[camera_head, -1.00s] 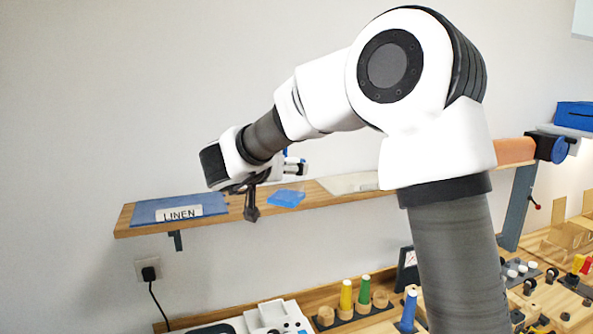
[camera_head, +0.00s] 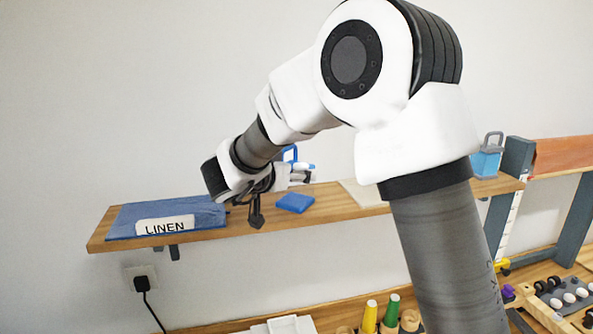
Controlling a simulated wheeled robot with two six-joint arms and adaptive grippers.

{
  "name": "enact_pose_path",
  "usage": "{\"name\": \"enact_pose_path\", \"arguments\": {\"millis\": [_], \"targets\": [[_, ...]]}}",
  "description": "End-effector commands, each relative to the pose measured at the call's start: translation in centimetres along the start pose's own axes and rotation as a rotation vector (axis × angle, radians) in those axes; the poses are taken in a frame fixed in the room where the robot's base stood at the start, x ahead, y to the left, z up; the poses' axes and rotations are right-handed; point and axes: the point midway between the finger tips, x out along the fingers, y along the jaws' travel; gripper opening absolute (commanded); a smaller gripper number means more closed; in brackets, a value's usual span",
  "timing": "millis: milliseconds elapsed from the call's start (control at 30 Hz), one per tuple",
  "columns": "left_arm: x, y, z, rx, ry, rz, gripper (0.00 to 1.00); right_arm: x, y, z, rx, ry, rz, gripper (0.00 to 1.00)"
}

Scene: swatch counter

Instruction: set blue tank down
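A light-blue tank (camera_head: 486,164) with a grey loop handle stands upright near the right end of the wooden shelf (camera_head: 275,221), just right of my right arm. My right arm rises from the lower right and reaches left across the view. My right gripper (camera_head: 256,210) is over the shelf, between the linen cloth and a flat blue block. A small white piece with blue parts (camera_head: 291,154) shows right behind it. My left gripper is out of view.
A blue cloth (camera_head: 190,212) with a LINEN label lies at the shelf's left end. A flat blue block (camera_head: 295,203) and a pale sheet (camera_head: 364,195) lie farther right.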

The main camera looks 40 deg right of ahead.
Motion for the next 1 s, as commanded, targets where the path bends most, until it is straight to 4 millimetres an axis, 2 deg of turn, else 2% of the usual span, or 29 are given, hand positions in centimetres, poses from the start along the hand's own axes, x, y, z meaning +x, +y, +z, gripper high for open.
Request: {"name": "enact_pose_path", "arguments": {"millis": [67, 100, 167, 567, 667, 1000], "targets": [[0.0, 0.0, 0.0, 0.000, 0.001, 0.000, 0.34, 0.0, 0.0, 0.1, 0.000, 0.001, 0.000, 0.22], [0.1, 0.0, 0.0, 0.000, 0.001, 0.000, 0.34, 0.0, 0.0, 0.1, 0.000, 0.000, 0.000, 0.75], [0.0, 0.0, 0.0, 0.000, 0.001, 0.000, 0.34, 0.0, 0.0, 0.1, 0.000, 0.000, 0.000, 0.93], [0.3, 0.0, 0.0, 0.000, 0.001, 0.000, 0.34, -0.3, 0.0, 0.1, 0.000, 0.002, -0.001, 0.93], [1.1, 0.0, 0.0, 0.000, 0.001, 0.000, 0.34, -1.7, -0.1, 0.2, 0.002, 0.004, -0.002, 0.93], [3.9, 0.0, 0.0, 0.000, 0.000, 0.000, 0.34, -10.0, 0.0, 0.2, 0.003, 0.006, -0.003, 0.93]]}}
